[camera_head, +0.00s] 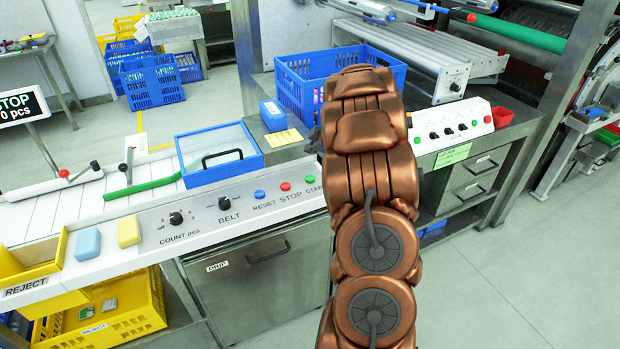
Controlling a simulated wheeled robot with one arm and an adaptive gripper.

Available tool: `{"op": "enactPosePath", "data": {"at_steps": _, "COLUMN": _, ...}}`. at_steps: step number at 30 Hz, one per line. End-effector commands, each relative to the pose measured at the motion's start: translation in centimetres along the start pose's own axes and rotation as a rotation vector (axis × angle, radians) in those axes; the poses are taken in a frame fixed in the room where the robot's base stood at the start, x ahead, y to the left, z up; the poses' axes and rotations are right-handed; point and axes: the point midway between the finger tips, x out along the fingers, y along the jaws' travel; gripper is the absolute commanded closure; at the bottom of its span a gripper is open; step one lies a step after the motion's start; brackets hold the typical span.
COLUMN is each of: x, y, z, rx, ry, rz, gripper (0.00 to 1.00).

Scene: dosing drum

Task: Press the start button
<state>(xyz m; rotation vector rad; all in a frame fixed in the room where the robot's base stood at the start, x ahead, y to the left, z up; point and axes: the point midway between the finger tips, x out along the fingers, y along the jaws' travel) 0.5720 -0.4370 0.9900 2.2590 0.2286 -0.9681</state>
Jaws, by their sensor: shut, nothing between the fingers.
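The green start button (310,180) sits at the right end of the white control panel (150,238), above a START label whose end is hidden by my copper-coloured arm. The red stop button (286,186) and the blue reset button (260,194) are in a row to its left. My arm rises through the middle of the head view, just right of the start button. My gripper's fingers are hidden behind the arm, so I cannot tell how far they are from the button.
A blue-framed clear lid (219,180) with a black handle lies behind the buttons. A blue crate (300,82) stands behind my arm. A second panel (450,125) with buttons and knobs is on the right. Yellow reject bins (130,318) are at lower left. Floor at lower right is clear.

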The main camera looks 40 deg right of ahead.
Motion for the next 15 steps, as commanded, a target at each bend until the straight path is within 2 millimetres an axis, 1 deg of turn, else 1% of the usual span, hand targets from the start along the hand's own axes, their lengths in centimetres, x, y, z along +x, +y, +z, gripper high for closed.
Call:
{"op": "enactPosePath", "data": {"at_steps": 8, "x": 0.5, "y": -0.3, "z": 0.3, "rx": 0.000, "ry": 0.000, "rz": 0.001, "gripper": 1.00}}
{"op": "enactPosePath", "data": {"at_steps": 15, "x": 1.8, "y": -1.2, "z": 1.2, "rx": 0.000, "ry": 0.000, "rz": 0.002, "gripper": 1.00}}
